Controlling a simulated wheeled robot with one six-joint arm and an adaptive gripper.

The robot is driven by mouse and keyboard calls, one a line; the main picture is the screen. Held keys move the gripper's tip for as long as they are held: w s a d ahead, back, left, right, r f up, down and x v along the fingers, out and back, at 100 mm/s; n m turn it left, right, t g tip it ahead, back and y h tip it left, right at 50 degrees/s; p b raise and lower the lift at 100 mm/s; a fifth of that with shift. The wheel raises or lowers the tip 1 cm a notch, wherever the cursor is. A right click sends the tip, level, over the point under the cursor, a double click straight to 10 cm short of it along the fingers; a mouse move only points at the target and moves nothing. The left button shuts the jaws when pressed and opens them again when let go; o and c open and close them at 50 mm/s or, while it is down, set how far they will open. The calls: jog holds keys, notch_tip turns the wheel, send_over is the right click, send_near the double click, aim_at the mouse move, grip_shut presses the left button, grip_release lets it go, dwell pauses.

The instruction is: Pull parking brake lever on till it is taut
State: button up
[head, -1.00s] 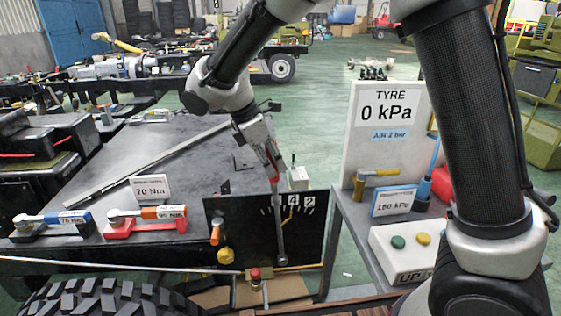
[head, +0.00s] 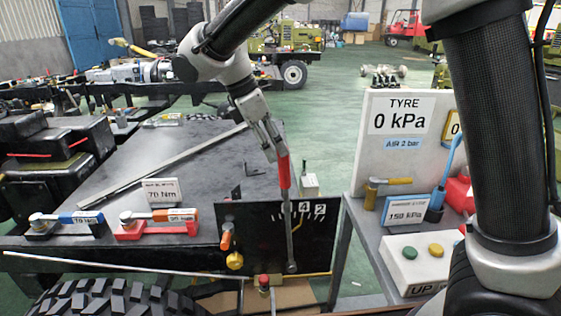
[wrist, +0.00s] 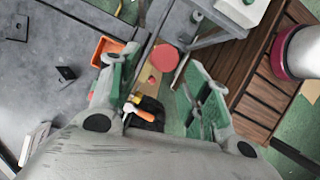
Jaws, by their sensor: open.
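The parking brake lever (head: 289,225) is a grey bar with a red grip (head: 284,172). It stands almost upright, leaning slightly left, in front of a black panel (head: 258,240) with a scale marked 4 and 2. Its lower end is at a round pivot near the panel's bottom. My gripper (head: 276,150) is open at the top of the red grip, apparently just above it. In the wrist view the grip's round red end (wrist: 164,58) shows between the spread, green-padded fingers (wrist: 162,72). Whether a finger touches it I cannot tell.
Left of the panel is a dark bench (head: 150,160) with torque wrenches and a long bar. An orange-handled valve (head: 226,238) is on the panel's left side. At right stands a table with a white TYRE board (head: 400,135) and a button box (head: 415,258).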

jog(key=v, duration=0.4)
jog(key=shift+r, duration=0.25)
jog(key=s+d+r+m+y, duration=0.25)
jog(key=d+m, duration=0.25)
jog(key=d, duration=0.6)
jog(key=s+d+r+m+y, duration=0.1)
jog(key=s+d+r+m, duration=0.2)
jog(key=d, duration=0.9)
jog(key=s+d+f+m+t+y, duration=0.1)
jog(key=s+d+f+m+t, duration=0.2)
jog(key=s+d+m, duration=0.9)
notch_tip(320, 180, down, 3)
jog(key=shift+s+d+r+t, duration=0.15)
jog(key=shift+s+t, duration=0.15)
jog(key=shift+s, duration=0.55)
